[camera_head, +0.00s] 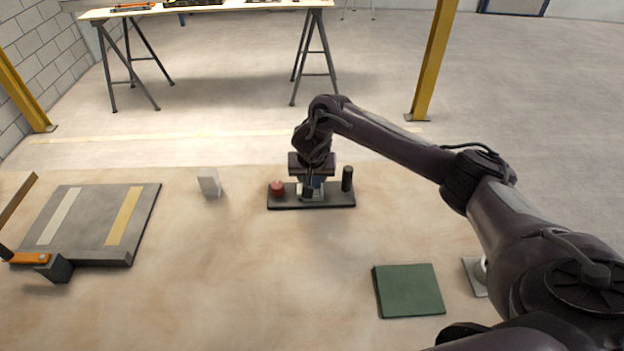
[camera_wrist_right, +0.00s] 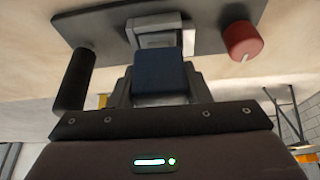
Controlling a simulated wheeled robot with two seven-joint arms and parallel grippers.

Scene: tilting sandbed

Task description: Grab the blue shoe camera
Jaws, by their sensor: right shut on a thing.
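The blue shoe camera (camera_wrist_right: 160,76) is a small dark-blue block in the right wrist view, between the fingers of my right gripper (camera_wrist_right: 160,92). In the head view my right gripper (camera_head: 312,190) points down over a dark base plate (camera_head: 290,203), and only a bit of blue shows between its fingers. The gripper is shut on the camera. A light grey block (camera_wrist_right: 155,30) stands on the plate right by the camera; whether the two touch is hard to tell. My left gripper is not in view.
A red knob (camera_head: 277,188) and a black post (camera_head: 347,178) stand on the plate, either side of the gripper. A white block (camera_head: 208,182) is to the left. A green pad (camera_head: 409,290) lies front right; a grey platform (camera_head: 90,222) with an orange-handled lever is far left.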

